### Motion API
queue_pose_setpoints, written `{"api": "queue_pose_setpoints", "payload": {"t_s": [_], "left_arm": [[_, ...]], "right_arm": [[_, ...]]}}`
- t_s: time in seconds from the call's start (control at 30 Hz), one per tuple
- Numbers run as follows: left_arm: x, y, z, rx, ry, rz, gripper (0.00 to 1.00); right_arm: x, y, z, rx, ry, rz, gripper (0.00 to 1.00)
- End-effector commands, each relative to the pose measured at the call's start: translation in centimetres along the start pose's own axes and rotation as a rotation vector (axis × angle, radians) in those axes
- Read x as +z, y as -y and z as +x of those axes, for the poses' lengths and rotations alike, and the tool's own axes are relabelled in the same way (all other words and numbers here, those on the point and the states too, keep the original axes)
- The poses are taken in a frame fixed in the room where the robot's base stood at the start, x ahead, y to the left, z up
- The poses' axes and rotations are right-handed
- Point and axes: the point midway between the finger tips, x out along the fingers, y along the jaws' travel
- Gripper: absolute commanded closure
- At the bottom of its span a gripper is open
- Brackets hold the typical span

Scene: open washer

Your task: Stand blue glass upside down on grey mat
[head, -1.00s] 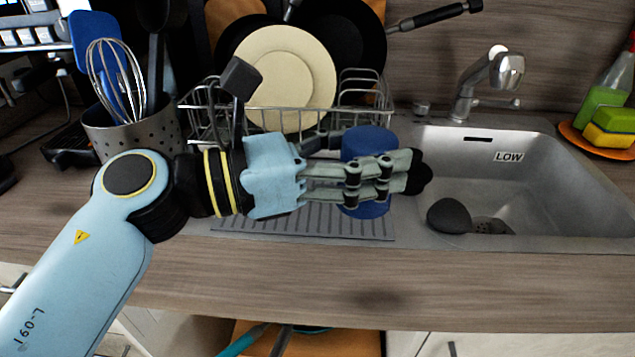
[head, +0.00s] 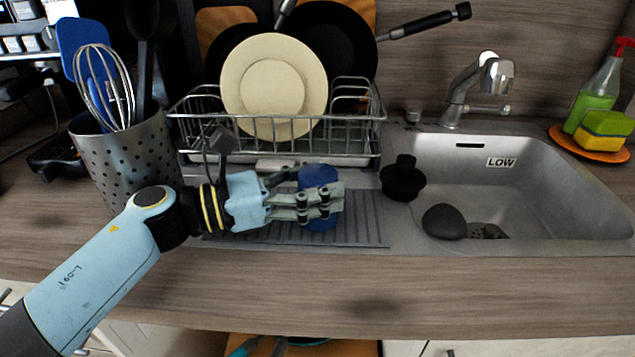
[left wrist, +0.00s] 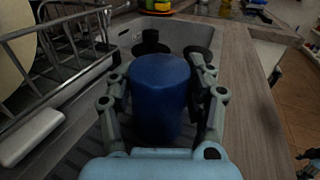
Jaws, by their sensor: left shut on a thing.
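The blue glass (head: 317,177) is held between the fingers of my left gripper (head: 337,200), which is shut around its side. The glass stands about vertical over the grey ridged mat (head: 362,225), left of the sink. In the left wrist view the blue glass (left wrist: 160,100) sits between the fingers of my left gripper (left wrist: 157,78), and its upper end looks closed and smooth. Its lower end is low over the mat; I cannot tell whether it touches.
A wire dish rack (head: 358,140) with a cream plate (head: 273,75) stands behind the mat. A metal utensil holder (head: 125,160) is at the left. The sink (head: 560,190) is at the right, with a black knobbed object (head: 403,180) at its left edge. The mat's right part is bare.

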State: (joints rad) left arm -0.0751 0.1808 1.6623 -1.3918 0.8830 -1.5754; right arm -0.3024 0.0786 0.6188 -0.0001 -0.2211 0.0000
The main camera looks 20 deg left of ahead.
Motion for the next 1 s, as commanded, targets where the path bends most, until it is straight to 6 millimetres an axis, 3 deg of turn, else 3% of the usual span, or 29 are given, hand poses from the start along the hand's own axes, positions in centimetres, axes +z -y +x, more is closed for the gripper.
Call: {"api": "queue_pose_setpoints", "payload": {"t_s": [0.13, 0.17, 0.33, 0.67, 0.77, 1.0], "left_arm": [[-0.2, 0.0, 0.0, 0.0, 0.0, 0.0, 0.86], [-0.3, 0.0, 0.0, 0.0, -0.001, 0.0, 0.45], [-0.1, 0.0, 0.0, 0.0, -0.001, 0.0, 0.23], [0.2, 0.0, 0.0, 0.0, -0.001, 0.0, 0.23], [-0.2, 0.0, -1.2, 0.0, -0.005, 0.002, 0.23], [-0.5, 0.1, -6.6, -0.003, -0.009, 0.001, 0.23]], "right_arm": [[-0.1, 0.2, 0.3, -0.002, -0.003, 0.001, 0.22], [-0.2, 0.2, 0.3, -0.002, -0.003, 0.001, 0.22], [-0.2, 0.1, 0.2, -0.001, -0.004, 0.001, 0.22], [-0.3, 0.1, -0.1, -0.001, -0.005, 0.001, 0.22], [-0.3, 0.0, 0.4, 0.0, -0.005, 0.0, 0.22], [0.0, -0.2, 1.9, 0.004, -0.002, -0.002, 0.22]]}}
